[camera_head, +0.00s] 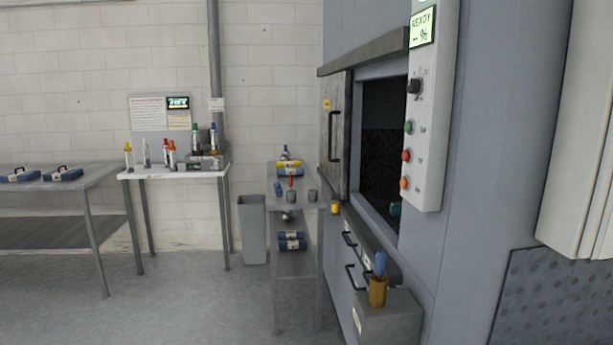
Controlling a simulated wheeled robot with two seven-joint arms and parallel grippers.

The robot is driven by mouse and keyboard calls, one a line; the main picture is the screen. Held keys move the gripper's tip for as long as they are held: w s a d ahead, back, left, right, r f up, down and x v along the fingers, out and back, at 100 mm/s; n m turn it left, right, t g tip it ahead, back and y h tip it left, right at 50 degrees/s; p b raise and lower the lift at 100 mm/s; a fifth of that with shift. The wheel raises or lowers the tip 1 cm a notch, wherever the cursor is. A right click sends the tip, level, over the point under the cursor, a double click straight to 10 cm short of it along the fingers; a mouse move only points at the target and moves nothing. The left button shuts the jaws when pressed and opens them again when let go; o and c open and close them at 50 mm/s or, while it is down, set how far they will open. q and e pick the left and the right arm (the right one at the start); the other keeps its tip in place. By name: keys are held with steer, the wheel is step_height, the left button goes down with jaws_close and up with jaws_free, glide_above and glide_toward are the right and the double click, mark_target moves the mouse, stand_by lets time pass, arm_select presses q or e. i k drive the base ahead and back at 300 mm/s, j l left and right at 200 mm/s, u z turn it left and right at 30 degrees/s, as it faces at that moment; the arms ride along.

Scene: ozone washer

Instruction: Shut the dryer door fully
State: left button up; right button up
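The dryer is the large blue-grey cabinet (480,120) on the right. Its grey door (341,165) stands at the left of a dark opening (383,150), under a dark overhanging rail. The door has a black vertical handle (333,136) and a small yellow label. The opening is uncovered and its inside is mostly dark, with a small teal object (395,209) at its lower edge. Neither of my grippers is in view.
A control panel (428,120) with a READY display and several buttons stands right of the opening. A narrow metal table and a bin (252,230) stand left. Floor at lower left is clear.

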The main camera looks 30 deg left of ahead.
mark_target(335, 88)
steer(key=i+j+u, duration=0.2)
steer(key=i+j, duration=0.15)
steer(key=i+j+u, duration=0.2)
steer(key=i, duration=0.35)
steer(key=i+j+u, duration=0.15)
steer(key=i, duration=0.35)
steer(key=i+j+u, duration=0.2)
steer(key=i, duration=0.3)
steer(key=i+j+z, duration=0.15)
steer(key=z, duration=0.25)
steer(key=j+z, duration=0.25)
steer(key=z, duration=0.15)
steer(key=i+j+z, duration=0.15)
steer(key=j+z, duration=0.25)
steer(key=l, duration=0.1)
